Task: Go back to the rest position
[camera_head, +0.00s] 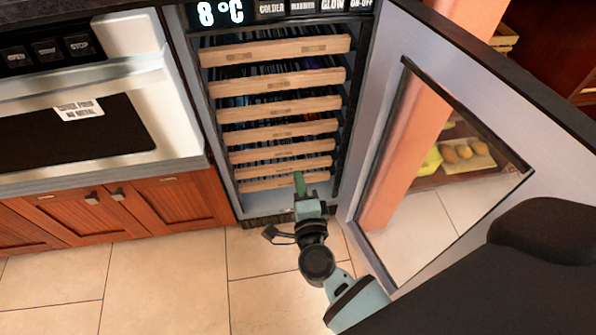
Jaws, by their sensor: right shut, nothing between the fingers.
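My right arm reaches up from the lower right of the head view. My right gripper (300,184) is shut and empty. Its fingertips overlap the lowest wooden shelf front (285,182) of the open wine cooler (218,150) in the picture; I cannot tell whether they touch it. My left gripper is not in view.
The cooler's glass door (368,165) stands wide open to the right, close beside my right arm. A microwave drawer (185,130) is at the left above wooden cabinets (185,200). The tiled floor (165,280) at lower left is clear.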

